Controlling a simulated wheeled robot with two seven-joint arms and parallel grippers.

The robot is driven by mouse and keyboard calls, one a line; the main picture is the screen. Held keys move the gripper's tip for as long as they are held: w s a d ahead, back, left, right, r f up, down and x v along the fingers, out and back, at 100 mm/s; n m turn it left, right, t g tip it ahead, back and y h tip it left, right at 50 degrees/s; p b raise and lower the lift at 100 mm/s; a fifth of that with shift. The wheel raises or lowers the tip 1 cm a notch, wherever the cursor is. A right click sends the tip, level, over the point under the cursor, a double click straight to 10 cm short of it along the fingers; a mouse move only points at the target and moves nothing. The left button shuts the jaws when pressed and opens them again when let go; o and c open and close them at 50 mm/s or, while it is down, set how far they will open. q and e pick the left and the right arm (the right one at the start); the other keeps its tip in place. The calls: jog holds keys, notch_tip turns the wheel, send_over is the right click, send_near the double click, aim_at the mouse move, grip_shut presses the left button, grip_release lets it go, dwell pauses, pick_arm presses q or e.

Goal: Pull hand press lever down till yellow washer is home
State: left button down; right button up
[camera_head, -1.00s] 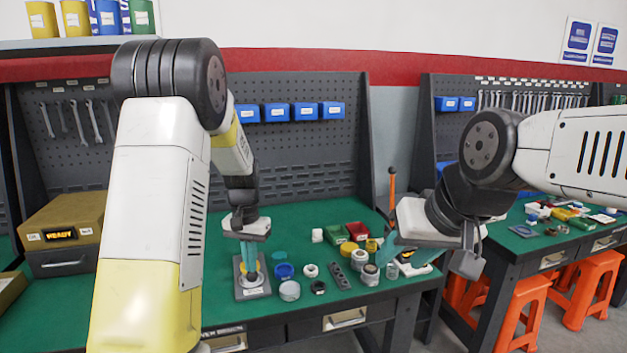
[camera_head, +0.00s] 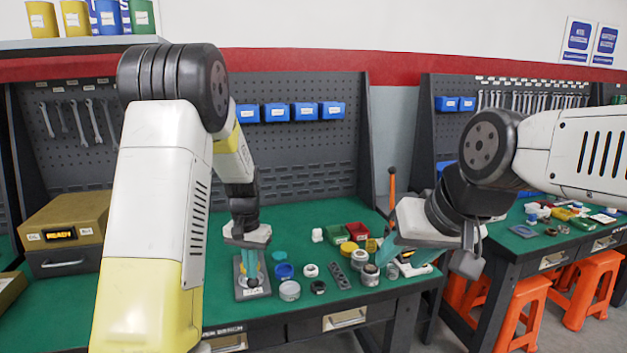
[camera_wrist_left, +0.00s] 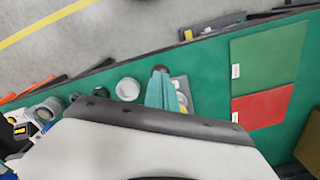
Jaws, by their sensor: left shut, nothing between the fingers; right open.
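An upright orange lever (camera_head: 392,186) with a dark knob stands at the right end of the green bench; its lower part is hidden behind my right gripper. I take it for the hand press lever. My left gripper (camera_head: 250,281) is shut, pointing down over a grey plate (camera_head: 241,293) with a round fitting. In the left wrist view its teal fingers (camera_wrist_left: 161,92) stand over the plate (camera_wrist_left: 183,88), with a little yellow beside them. Whether that is the yellow washer, I cannot tell. My right gripper (camera_head: 387,257) is open near the bench's right end, away from the lever's knob.
A blue ring (camera_head: 284,271), a grey cup (camera_head: 289,290) and several small round parts lie right of the plate. A brown box (camera_head: 62,222) is at left.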

pick_arm(q)
jog(key=shift+f, duration=0.15)
jog(key=shift+s+f, duration=0.1)
jog(key=shift+f, duration=0.6)
jog(key=shift+r, duration=4.55)
jog(key=s+r+t, duration=0.2)
jog(key=s+r, duration=0.2)
jog(key=s, duration=0.4)
jog(key=s+d+r+n+t+h, duration=0.1)
jog(key=s+r+t, duration=0.1)
jog(key=s+r, duration=0.3)
jog(key=s+d+r+n+t+h, duration=0.1)
jog(key=s+r, duration=0.3)
jog(key=s, duration=0.6)
jog(key=shift+s+r+t, duration=0.25)
jog(key=shift+s+t, duration=0.1)
jog(key=shift+t, duration=0.25)
